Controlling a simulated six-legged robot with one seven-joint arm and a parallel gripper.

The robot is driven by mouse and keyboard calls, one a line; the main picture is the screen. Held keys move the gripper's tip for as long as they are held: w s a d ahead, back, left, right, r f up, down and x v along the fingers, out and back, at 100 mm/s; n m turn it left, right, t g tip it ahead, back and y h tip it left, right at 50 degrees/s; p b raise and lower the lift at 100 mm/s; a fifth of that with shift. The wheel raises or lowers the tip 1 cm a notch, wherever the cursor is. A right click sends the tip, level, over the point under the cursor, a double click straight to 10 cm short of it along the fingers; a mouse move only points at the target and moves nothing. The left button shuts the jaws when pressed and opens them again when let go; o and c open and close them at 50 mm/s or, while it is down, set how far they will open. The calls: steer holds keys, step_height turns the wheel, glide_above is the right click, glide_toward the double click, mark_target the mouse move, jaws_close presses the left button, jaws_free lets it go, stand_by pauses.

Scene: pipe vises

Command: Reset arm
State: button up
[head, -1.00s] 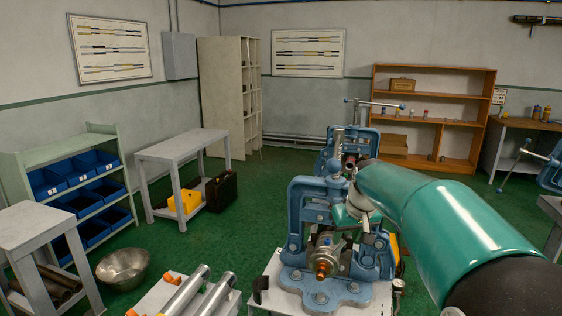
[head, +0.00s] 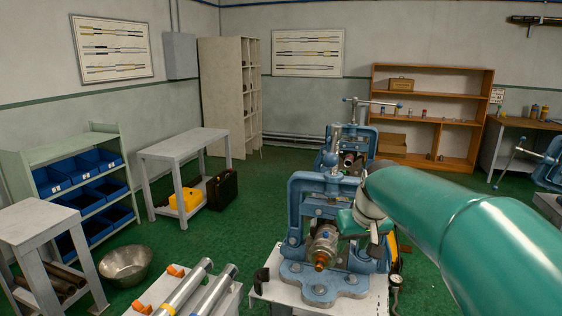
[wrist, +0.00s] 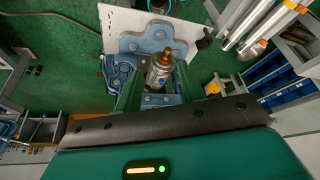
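A blue pipe vise (head: 292,215) stands on a white stand in the head view. A metal pipe with a copper-coloured end (head: 321,258) sits in it and points toward me. The pipe also shows in the wrist view (wrist: 161,68), with the vise's blue base (wrist: 150,42) around and beyond it. My gripper (head: 352,226) is beside the right part of the vise in the head view, partly hidden by my teal arm. In the wrist view my gripper (wrist: 160,80) has its two dark green fingers apart, on either side of the pipe's image. I see nothing held between them; contact with the vise is unclear.
A second blue vise (head: 352,137) stands behind, and another (head: 548,165) at the right edge. Metal pipes (head: 195,290) lie on a white stand at front left. A metal bowl (head: 126,264) is on the green floor. Open floor lies at left centre.

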steer(key=s+f+m, duration=0.1)
steer(key=s+f, duration=0.1)
steer(key=s, duration=1)
steer(key=s+f+h, duration=0.1)
steer(key=s+f, duration=0.1)
steer(key=s, duration=1.1)
steer(key=shift+s+a+f+m+t, duration=0.2)
steer(key=shift+a+f+m+t, duration=0.1)
steer(key=shift+a+m+t, duration=0.15)
